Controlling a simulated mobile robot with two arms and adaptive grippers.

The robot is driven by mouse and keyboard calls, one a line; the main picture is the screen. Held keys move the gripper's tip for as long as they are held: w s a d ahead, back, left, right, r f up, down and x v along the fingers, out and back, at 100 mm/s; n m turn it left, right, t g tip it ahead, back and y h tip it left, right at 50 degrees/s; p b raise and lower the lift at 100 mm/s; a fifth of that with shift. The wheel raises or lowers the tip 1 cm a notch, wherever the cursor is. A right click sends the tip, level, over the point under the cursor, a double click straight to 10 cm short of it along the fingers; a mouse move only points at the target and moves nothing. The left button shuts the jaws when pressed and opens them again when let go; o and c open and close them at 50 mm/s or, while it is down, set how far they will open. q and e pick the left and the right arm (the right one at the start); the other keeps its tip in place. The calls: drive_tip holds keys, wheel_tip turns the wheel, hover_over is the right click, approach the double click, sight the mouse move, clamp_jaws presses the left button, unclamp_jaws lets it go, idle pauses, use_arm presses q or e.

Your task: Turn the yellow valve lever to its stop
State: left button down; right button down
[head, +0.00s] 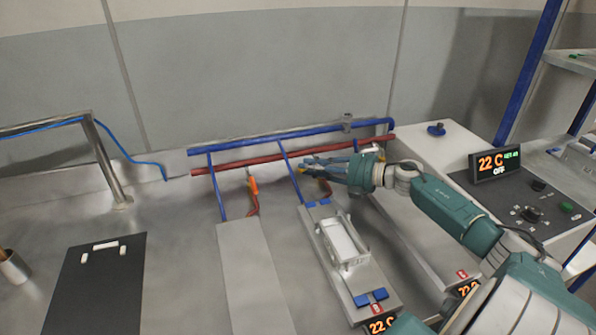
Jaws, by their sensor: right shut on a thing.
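My right arm reaches in from the lower right, and my right gripper (306,168) is at the blue and red pipes. It is shut on the yellow valve lever (300,169), of which only a small yellow bit shows at the fingertips. The rest of the lever is hidden behind the fingers, so I cannot tell its angle. My left gripper is not in view.
An orange-handled valve (254,186) hangs left of my right gripper. A blue pipe (350,128) and a red pipe (240,163) run along the wall. A metal unit with a white tray (343,240) stands below the gripper. A black mat (98,290) lies at left.

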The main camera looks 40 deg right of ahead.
drive_tip(key=c, duration=1.6)
unclamp_jaws()
drive_tip(key=shift+d, duration=0.15)
drive_tip(key=v, duration=1.2)
